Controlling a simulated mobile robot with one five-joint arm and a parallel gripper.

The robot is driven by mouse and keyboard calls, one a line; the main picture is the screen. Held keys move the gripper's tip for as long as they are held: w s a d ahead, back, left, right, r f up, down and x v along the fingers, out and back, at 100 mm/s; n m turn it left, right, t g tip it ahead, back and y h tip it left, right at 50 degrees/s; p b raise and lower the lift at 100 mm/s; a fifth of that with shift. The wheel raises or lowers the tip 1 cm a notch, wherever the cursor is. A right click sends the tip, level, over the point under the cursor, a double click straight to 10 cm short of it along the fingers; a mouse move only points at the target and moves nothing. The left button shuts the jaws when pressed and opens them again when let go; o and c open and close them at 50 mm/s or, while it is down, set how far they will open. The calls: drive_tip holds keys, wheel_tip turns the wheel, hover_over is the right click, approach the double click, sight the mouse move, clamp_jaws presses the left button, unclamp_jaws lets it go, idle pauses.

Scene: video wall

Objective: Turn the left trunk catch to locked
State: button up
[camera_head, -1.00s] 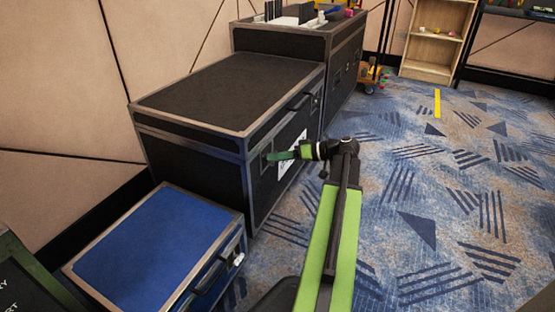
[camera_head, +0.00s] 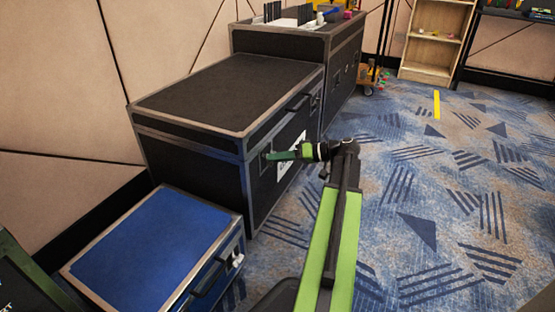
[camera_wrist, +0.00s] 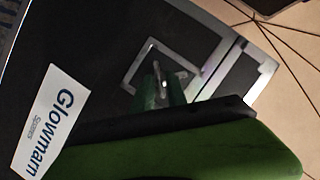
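The trunk (camera_head: 215,95) is a black case with metal edges, standing against the wall in the head view. My gripper (camera_head: 277,156) reaches left to its front face, with green fingers at the left catch. In the wrist view the left catch (camera_wrist: 161,77) is a small light piece inside a square metal-framed plate (camera_wrist: 188,58). My gripper (camera_wrist: 163,90) shows there as two green fingers, one on each side of the catch's lower part. A narrow gap shows between them; I cannot tell whether they press on the catch. The fingers partly hide the plate.
A blue-topped case (camera_head: 155,250) stands close in front of the trunk, at lower left. Another black case (camera_head: 345,60) with items on top stands behind it. A white label (camera_wrist: 52,120) is on the trunk's face. The carpet (camera_head: 430,200) to the right is clear.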

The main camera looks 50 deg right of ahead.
drive_tip(key=shift+o, duration=0.7)
drive_tip(key=shift+w+a, duration=0.1)
drive_tip(key=p+v, duration=0.4)
drive_tip(key=v, duration=1.3)
drive_tip(key=shift+p, duration=0.35)
